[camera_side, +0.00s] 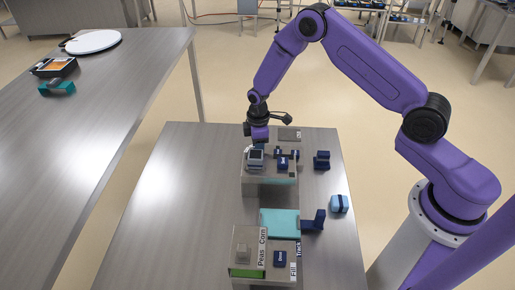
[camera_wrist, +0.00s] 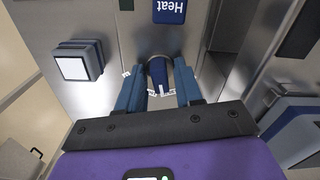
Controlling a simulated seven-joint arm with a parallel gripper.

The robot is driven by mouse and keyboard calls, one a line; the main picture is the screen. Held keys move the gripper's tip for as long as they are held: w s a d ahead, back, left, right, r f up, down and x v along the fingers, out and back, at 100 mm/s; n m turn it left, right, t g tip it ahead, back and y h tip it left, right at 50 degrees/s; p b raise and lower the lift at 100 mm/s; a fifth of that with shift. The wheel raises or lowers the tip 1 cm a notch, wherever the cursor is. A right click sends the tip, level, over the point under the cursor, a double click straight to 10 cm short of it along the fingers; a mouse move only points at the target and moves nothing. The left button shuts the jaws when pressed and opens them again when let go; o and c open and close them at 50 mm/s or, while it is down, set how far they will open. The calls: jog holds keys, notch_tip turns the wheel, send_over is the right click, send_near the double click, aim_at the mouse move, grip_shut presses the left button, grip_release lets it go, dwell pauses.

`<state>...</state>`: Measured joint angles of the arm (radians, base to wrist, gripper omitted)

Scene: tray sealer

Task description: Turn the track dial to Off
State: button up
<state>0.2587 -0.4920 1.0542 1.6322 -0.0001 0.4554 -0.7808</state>
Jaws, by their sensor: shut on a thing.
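A dark blue dial (camera_wrist: 159,72) with small white labels around it sits between my fingers in the wrist view. The labels are too small to read, so its setting cannot be told. My gripper (camera_wrist: 159,90) is shut on this dial, one blue finger on each side. In the side view my gripper (camera_side: 258,138) is down at the back left of the grey machine block (camera_side: 270,180). The dial it holds cannot be made out there.
A blue "Heat" block (camera_wrist: 170,10) is close beyond the dial. A white-topped button or display (camera_wrist: 77,66) stands to the left. A front unit (camera_side: 245,255) carries Peas and Corn labels. A blue block (camera_side: 339,204) lies at the right; the table's left side is clear.

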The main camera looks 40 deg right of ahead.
jog(key=shift+n, duration=0.4)
jog(key=n, duration=0.4)
jog(key=shift+n, duration=0.3)
jog(key=n, duration=0.4)
dwell(0.3)
jog(key=o, duration=0.4)
jog(key=shift+o, duration=0.2)
jog(key=shift+r, duration=3.5)
